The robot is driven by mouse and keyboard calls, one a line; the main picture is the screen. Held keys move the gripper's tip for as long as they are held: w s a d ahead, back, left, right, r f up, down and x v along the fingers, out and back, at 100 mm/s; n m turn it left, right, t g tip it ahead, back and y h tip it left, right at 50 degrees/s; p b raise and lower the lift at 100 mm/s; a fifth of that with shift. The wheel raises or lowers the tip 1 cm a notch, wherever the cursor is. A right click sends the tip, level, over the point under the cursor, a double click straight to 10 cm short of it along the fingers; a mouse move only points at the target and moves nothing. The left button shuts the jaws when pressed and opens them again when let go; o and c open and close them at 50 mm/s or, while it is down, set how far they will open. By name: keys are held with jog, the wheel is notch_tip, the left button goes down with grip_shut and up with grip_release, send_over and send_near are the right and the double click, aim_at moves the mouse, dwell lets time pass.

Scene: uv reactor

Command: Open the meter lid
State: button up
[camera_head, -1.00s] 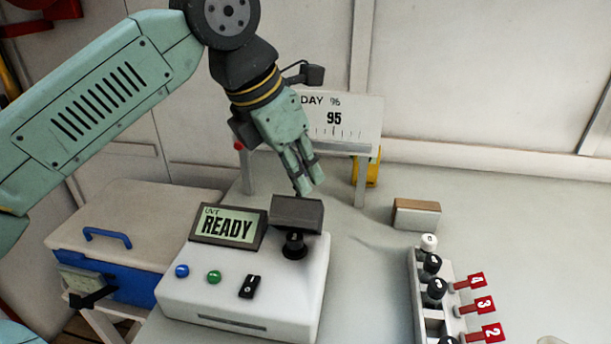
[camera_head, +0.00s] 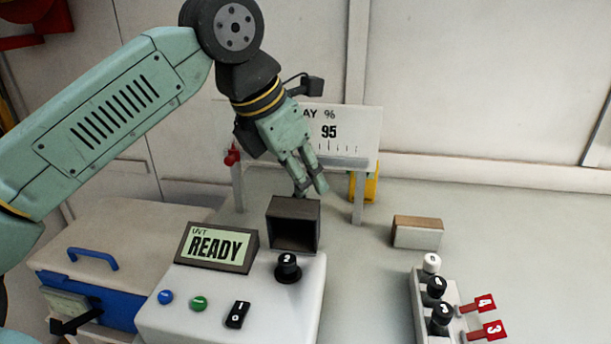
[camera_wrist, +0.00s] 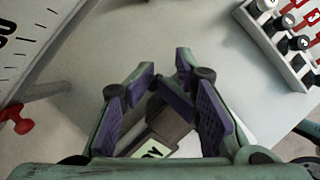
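The meter (camera_head: 275,314) is a white box whose tilted display (camera_head: 217,248) reads READY. Its dark lid (camera_head: 293,204) stands tipped up at the back of the meter, its hollow underside facing the camera. A black-capped vial (camera_head: 288,268) sits uncovered in front of the lid. My gripper (camera_head: 312,193) is just behind the lid's upper edge, fingers pointing down. In the wrist view my gripper (camera_wrist: 168,85) has its purple-padded fingers apart, with the dark lid (camera_wrist: 172,124) low between them. I cannot tell whether a finger touches the lid.
A sign on posts (camera_head: 350,135) stands close behind my gripper. A rack (camera_head: 421,312) with capped vials and red numbered tags is at right. A small wood-topped block (camera_head: 417,233) lies behind it. A blue cooler (camera_head: 90,298) is at left.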

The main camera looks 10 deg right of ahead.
jog(key=shift+s+a+f, duration=0.25)
jog(key=shift+a+f, duration=0.45)
jog(key=shift+a, duration=0.1)
jog(key=shift+d+r, duration=0.1)
jog(key=shift+w+r+p, duration=0.4)
jog(key=shift+p, duration=0.2)
jog(key=w+r+p, duration=0.5)
jog(key=w+r, duration=0.1)
jog(key=w, duration=0.3)
jog(key=shift+w+a+r+p, duration=0.25)
jog(key=shift+a+r+p, duration=0.05)
jog(key=shift+a+p, duration=0.1)
